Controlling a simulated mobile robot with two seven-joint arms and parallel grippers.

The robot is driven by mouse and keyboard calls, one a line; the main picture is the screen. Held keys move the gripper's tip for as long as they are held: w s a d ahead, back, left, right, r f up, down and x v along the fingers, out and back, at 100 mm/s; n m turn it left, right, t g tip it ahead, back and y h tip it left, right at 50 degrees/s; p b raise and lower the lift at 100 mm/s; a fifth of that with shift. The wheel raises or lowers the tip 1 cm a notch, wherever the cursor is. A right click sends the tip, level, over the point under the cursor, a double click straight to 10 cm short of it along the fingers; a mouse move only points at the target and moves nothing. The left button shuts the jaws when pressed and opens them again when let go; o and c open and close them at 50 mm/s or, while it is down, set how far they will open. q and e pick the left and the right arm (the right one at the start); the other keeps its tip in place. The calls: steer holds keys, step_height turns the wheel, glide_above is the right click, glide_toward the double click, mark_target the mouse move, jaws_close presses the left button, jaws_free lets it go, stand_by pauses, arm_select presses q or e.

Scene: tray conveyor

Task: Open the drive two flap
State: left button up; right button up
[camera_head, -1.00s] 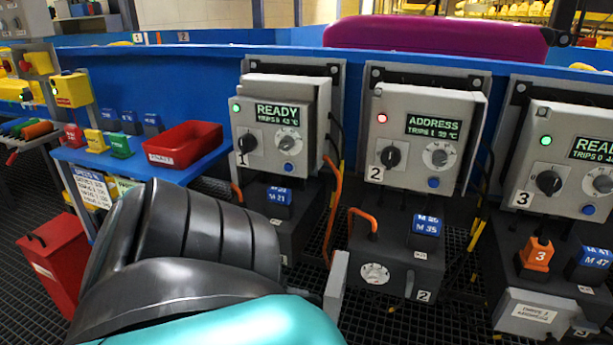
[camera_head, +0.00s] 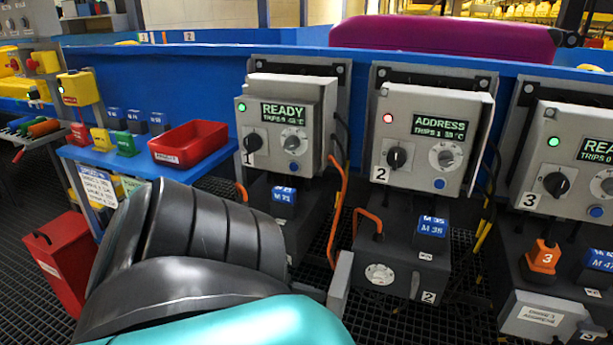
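Drive two's grey control box (camera_head: 431,132), with a red lamp and an "ADDRESS" display, stands in the middle right. Below it is its dark lower box (camera_head: 402,245) with a blue "M 35" tag (camera_head: 432,227). A round pale dial (camera_head: 379,274) on its front is uncovered. A narrow light grey plate (camera_head: 340,283) stands out left of the dial, nearly edge-on; it looks like the flap swung open. My black and teal arm fills the lower left, its end near that plate. I see no fingers of my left gripper. My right gripper is out of view.
Drive one (camera_head: 285,130) stands left and drive three (camera_head: 573,160) right, with a grey cover (camera_head: 536,315) over its lower front. An orange cable (camera_head: 336,215) hangs between drives one and two. A red tray (camera_head: 190,146) sits on the blue side table.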

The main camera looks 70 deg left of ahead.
arm_select(q)
steer(key=b+v, duration=0.2)
steer(key=v, duration=1.1)
steer(key=shift+b, duration=0.35)
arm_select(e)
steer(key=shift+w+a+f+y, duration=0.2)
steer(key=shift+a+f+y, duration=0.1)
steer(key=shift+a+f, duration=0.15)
